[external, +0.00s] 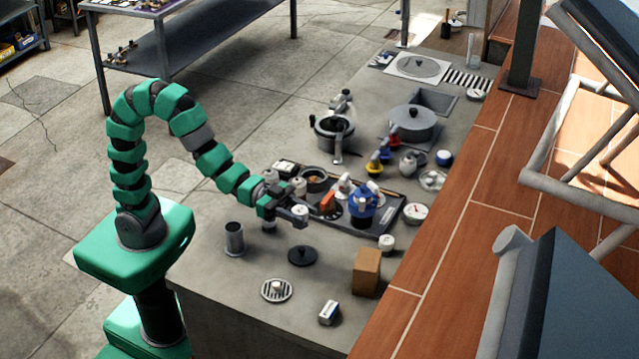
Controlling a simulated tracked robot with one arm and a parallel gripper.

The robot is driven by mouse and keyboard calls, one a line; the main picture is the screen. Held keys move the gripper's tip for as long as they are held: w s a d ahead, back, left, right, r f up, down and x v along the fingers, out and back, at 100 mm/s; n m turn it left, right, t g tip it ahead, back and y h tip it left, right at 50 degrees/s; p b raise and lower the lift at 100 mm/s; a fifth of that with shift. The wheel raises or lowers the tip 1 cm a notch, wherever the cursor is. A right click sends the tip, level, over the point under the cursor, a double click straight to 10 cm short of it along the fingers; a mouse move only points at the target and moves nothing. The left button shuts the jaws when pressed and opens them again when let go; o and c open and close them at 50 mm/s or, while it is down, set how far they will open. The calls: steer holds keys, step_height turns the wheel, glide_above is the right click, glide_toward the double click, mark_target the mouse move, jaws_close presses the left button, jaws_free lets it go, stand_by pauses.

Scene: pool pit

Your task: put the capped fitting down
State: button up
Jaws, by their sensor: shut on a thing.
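My green and black arm reaches from the left over the grey counter (210,285). My gripper (296,207) is at the front left end of the dark tray (393,222). It is shut on a small pale-topped piece, which looks like the capped fitting (299,212). The jaws hide much of the fitting, and I cannot tell whether its underside touches anything.
A grey cylinder (234,240), a black lid (302,255) and a round grate (276,290) stand in front. A brown block (366,271) and a white-and-blue box (328,312) are front right. The tray holds a blue-topped pot (362,205). Bare counter lies front left.

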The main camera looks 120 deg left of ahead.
steer(key=shift+w+r+p, duration=0.3)
steer(key=shift+w+p, duration=0.35)
steer(key=shift+p, duration=0.4)
steer(key=shift+w+f+p, duration=0.1)
steer(key=shift+w+p, duration=0.6)
steer(key=b, duration=0.1)
glide_above(369, 260)
steer(key=shift+s+f, duration=0.25)
steer(key=shift+f, duration=0.2)
steer(key=shift+s+f, duration=0.2)
steer(key=shift+f, duration=0.25)
steer(key=shift+w, duration=0.45)
steer(key=shift+f+b, duration=0.4)
steer(key=shift+f, duration=1.35)
steer(key=o, duration=1.1)
